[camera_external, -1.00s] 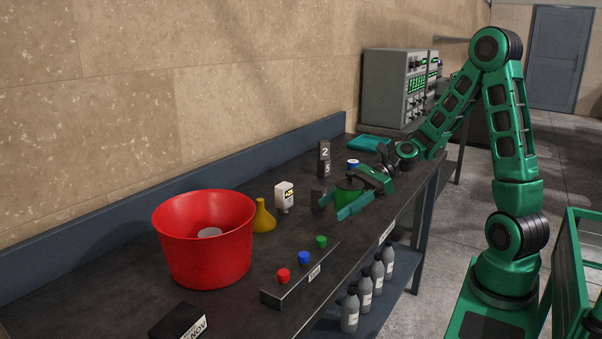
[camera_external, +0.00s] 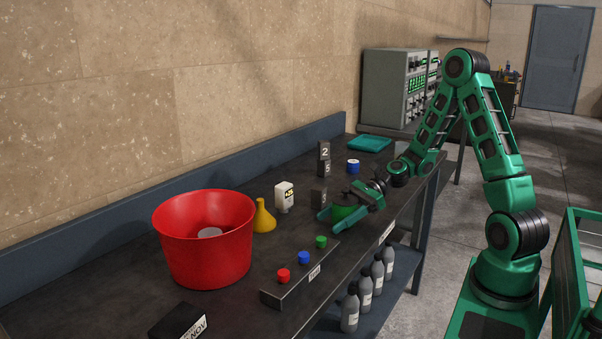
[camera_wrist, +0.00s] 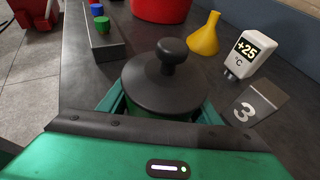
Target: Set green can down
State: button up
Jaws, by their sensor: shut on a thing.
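The green can (camera_external: 343,212) has a dark lid with a round knob. In the wrist view the lid of the can (camera_wrist: 165,82) fills the middle and hides most of the green body. My gripper (camera_external: 335,220) is shut on the can, with one finger on each side of it. The can is at the bench top, close to the surface; I cannot tell whether its bottom touches. It looks upright.
A block marked 3 (camera_wrist: 255,108) stands close to the right of the can.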

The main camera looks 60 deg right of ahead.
jog(key=o, duration=1.6)
jog(key=shift+d+r, duration=0.1)
jog(key=v, duration=1.1)
jog(key=shift+s+d+r, duration=0.1)
jog(key=shift+s+d, duration=0.15)
jog(key=shift+d, duration=0.05)
